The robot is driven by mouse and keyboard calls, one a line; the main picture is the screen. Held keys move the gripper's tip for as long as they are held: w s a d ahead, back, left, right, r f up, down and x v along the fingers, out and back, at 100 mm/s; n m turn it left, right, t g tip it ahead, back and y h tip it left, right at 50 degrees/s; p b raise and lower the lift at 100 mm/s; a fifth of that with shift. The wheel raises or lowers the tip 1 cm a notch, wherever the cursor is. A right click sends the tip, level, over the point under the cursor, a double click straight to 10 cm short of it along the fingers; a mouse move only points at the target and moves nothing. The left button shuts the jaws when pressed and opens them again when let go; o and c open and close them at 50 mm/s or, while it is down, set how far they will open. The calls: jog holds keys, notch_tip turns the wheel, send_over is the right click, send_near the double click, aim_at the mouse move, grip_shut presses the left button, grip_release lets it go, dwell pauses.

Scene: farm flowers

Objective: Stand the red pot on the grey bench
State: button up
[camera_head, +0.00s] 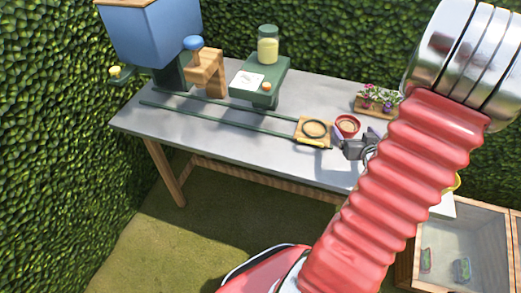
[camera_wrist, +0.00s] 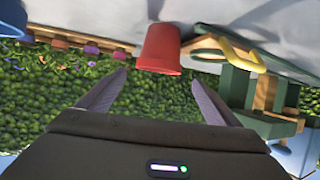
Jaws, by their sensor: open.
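The red pot (camera_head: 347,124) stands on the grey bench (camera_head: 225,125), near its right part, with brown filling showing in its top in the head view. My gripper (camera_head: 354,146) is just in front of the pot, low over the bench, partly hidden by my red arm. In the wrist view, which is upside down, the pot (camera_wrist: 158,48) lies straight ahead, just beyond and between my two open fingers (camera_wrist: 158,79). Nothing is held between them. A small gap seems to remain between fingertips and pot.
A wooden board (camera_head: 313,143) with a black ring and yellow part sits left of the pot, at the end of green rails (camera_head: 220,116). A flower box (camera_head: 377,102) stands behind. A green stand (camera_head: 262,78) bears a jar. A wooden crate (camera_head: 462,232) is lower right.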

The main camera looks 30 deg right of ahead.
jog(key=w+a+r+n+g+y, duration=0.1)
jog(key=w+a+r+g, duration=0.1)
jog(key=w+a+r, duration=0.5)
jog(key=w+a+r+n+g+y, duration=0.15)
jog(key=a+r, duration=0.35)
jog(key=a, duration=0.7)
jog(key=s+a+r+n+y, duration=0.1)
jog(key=s+a, duration=0.3)
jog(key=a, duration=0.4)
jog(key=s+a+r+n+g+y, duration=0.1)
jog(key=s+a+r+y, duration=0.1)
jog(key=s+a, duration=0.2)
jog(key=s+a+r+n+g+y, duration=0.1)
jog(key=s+a, duration=0.3)
jog(key=a, duration=0.7)
jog(key=shift+s+a+r, duration=0.3)
jog(key=shift+r, duration=0.45)
